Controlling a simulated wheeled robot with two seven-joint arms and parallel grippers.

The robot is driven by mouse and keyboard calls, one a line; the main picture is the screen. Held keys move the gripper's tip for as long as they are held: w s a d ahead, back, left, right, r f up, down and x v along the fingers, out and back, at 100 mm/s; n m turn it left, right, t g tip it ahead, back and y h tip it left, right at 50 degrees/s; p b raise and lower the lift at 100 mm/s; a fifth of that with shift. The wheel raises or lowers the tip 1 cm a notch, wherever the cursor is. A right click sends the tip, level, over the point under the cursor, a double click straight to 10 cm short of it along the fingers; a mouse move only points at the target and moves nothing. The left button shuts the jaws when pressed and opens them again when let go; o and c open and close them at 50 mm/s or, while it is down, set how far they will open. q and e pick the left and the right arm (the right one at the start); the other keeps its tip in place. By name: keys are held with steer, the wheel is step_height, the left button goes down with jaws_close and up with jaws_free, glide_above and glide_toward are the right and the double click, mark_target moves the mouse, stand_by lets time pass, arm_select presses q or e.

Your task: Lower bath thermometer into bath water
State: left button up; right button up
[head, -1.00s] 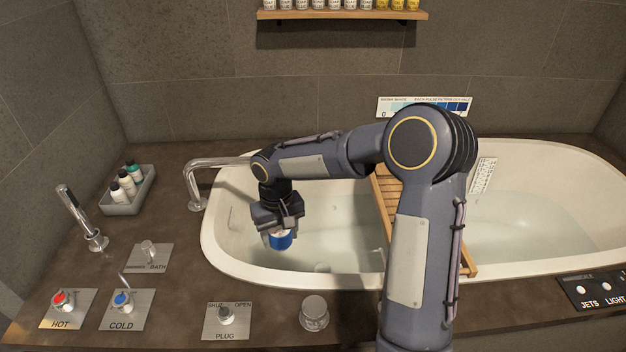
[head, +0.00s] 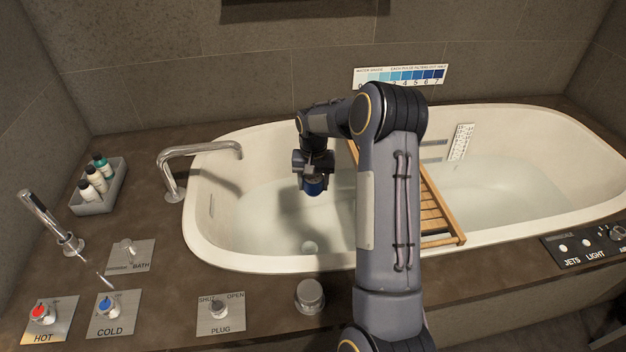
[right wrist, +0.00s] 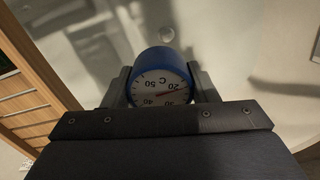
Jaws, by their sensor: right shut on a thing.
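The bath thermometer (head: 314,187) is a short blue cylinder with a white dial. My right gripper (head: 313,170) is shut on it and holds it over the left part of the bathtub (head: 205,232). In the right wrist view the thermometer (right wrist: 160,82) sits between both fingers, its dial with a red needle facing the camera. The bath water (head: 265,215) is clear and shallow-looking in the tub. I cannot tell whether the thermometer's lower end touches the water. My left gripper is not in view.
A wooden bath tray (head: 436,215) spans the tub just right of my arm. A chrome spout (head: 205,150) reaches over the left rim. A plug control (head: 221,312), a round metal knob (head: 309,296) and a jets panel (head: 585,246) line the front deck. A bottle tray (head: 98,188) stands left.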

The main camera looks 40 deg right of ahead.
step_height(320, 180, down, 24)
steer(key=b, duration=1.6)
steer(key=o, duration=1.1)
steer(key=shift+r+p, duration=1.35)
steer(key=shift+r, duration=2.55)
